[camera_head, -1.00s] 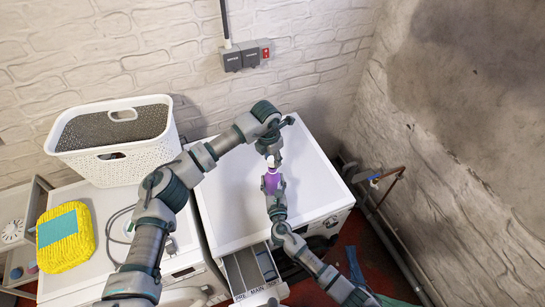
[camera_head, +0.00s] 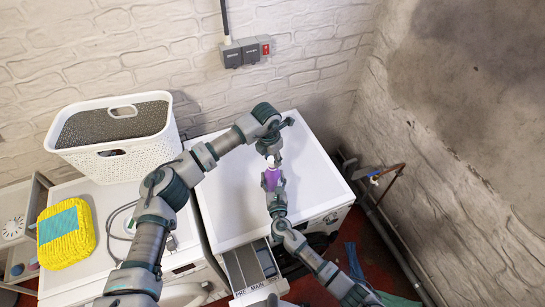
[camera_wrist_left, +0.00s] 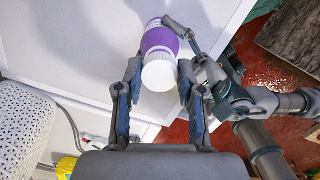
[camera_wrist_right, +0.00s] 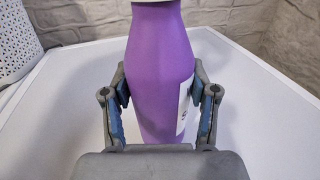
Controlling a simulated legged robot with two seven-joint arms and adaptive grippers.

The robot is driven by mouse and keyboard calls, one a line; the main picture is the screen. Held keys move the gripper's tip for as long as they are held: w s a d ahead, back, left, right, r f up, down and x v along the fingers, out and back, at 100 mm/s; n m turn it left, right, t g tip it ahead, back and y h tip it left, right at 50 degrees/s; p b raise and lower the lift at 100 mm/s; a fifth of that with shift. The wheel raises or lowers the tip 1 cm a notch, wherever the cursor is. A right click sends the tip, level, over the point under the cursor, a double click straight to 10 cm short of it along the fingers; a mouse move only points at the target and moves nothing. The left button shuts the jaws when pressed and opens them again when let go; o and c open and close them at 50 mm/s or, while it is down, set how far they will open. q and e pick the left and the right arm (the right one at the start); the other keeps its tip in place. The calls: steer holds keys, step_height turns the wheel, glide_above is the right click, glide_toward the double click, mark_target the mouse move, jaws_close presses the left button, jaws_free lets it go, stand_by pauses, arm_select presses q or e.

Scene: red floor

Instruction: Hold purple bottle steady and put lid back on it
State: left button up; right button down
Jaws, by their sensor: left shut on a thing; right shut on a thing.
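The purple bottle (camera_head: 270,181) stands upright on top of the white washing machine. My right gripper (camera_head: 274,187) is shut around its body; the right wrist view shows the bottle (camera_wrist_right: 160,70) between both fingers, its top mostly cut off. My left gripper (camera_head: 270,152) comes from above and is shut on the white lid (camera_head: 271,161). In the left wrist view the lid (camera_wrist_left: 159,73) is between the fingertips, in line with the bottle's top (camera_wrist_left: 160,40). Whether the lid is seated or just above the neck I cannot tell.
The white washing machine top (camera_head: 230,205) is otherwise clear, with an open drawer (camera_head: 250,268) at its front. A white basket (camera_head: 120,160) and a yellow box-like pack (camera_head: 66,235) stand on the left machine. Brick wall is behind, with pipes at the right.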

arm_select(q)
steer(key=shift+f, duration=0.5)
steer(key=m, duration=0.5)
steer(key=shift+g, duration=0.3)
steer(key=m, duration=0.5)
steer(key=shift+w+g, duration=0.1)
steer(key=shift+g, duration=0.2)
steer(key=m, duration=0.6)
steer(key=shift+a+m+g, duration=0.1)
steer(key=shift+m+g, duration=0.3)
steer(key=m, duration=0.4)
steer(key=shift+w+m, duration=0.15)
steer(key=shift+m, duration=0.15)
steer(key=m+y, duration=0.1)
steer(key=m, duration=1)
steer(key=shift+y, duration=0.4)
